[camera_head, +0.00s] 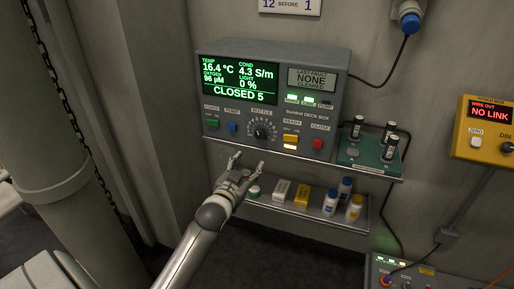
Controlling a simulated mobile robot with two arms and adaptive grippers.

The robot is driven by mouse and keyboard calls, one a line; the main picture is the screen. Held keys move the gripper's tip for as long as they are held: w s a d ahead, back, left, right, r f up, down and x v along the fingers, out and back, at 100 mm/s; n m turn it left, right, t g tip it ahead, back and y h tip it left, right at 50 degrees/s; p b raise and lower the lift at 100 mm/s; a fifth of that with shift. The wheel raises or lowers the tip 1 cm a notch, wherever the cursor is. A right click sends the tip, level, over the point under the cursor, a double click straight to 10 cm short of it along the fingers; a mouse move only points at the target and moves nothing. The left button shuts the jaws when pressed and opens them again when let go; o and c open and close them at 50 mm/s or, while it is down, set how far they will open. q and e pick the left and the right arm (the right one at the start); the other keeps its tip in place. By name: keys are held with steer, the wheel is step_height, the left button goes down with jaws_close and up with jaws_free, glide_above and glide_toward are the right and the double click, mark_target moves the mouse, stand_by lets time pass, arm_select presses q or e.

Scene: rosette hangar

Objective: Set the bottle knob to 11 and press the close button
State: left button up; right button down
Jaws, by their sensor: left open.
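The grey deck box (333,104) stands on a wall shelf. The black round bottle knob (262,131), with a scale around it, is in the middle of its front panel; its pointer setting is too small to read. The red close button (317,144) is at the right of the panel. The green-lit screen (240,82) reads "CLOSED 5". My left gripper (248,161) is open and empty, its fingers pointing up at the shelf edge, below the knob and apart from it. My right gripper is not in view.
A yellow button (290,138) sits between knob and close button; a green button (212,123) and a blue one (233,127) are at left. A green rack (368,151) with black bottles stands at right. A lower shelf (300,210) holds small boxes and bottles.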

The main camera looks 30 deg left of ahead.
mark_target(259, 136)
arm_select(q)
steer(key=shift+t+y, duration=0.3)
steer(key=shift+w+a+r+p, duration=0.2)
steer(key=shift+w+a+r, duration=0.35)
steer(key=shift+w, duration=1.15)
steer(key=shift+w+a+r+p, duration=0.15)
steer(key=shift+w+a+r, duration=0.4)
steer(key=shift+w, duration=1.1)
steer(key=shift+w+a+r+p, duration=0.3)
steer(key=shift+w+r, duration=0.4)
steer(key=shift+w, duration=1)
steer(key=shift+c, duration=0.4)
steer(key=c, duration=1)
